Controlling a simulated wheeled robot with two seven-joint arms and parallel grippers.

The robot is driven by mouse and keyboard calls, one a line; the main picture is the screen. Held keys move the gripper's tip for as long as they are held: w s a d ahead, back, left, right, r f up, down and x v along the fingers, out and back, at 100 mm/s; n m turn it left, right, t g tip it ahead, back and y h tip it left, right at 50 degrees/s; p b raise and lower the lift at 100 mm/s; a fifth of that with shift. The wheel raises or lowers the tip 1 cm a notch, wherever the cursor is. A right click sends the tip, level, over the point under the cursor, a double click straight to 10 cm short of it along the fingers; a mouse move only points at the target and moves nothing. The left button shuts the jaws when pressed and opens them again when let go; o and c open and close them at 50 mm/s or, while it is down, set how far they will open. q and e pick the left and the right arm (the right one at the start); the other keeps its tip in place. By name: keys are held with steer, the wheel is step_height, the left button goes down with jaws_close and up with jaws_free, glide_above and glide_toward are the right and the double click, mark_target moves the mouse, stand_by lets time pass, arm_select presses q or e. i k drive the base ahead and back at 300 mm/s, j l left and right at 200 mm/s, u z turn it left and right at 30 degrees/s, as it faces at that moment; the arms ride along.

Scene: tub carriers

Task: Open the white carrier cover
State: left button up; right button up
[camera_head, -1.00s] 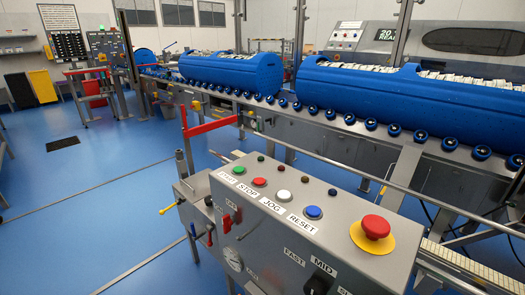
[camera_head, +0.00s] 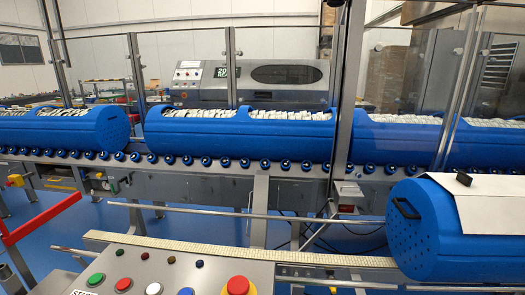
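A blue carrier (camera_head: 422,243) with a perforated round end and a black side handle lies at the right, on the near side of the conveyor. Its white cover (camera_head: 490,204) lies over the top, with a small black knob (camera_head: 463,178) near its left edge. The cover looks shut. The carrier's right end is cut off by the frame. Neither of my grippers is in view.
A control panel (camera_head: 204,270) with coloured buttons and a red emergency stop (camera_head: 238,287) stands in front. Behind, a roller conveyor (camera_head: 206,162) bears several blue tubs (camera_head: 238,140) filled with white items. A red bar (camera_head: 42,218) is at left. Metal posts and clear panels stand along the line.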

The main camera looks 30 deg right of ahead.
mark_target(491, 205)
steer(key=z, duration=2.75)
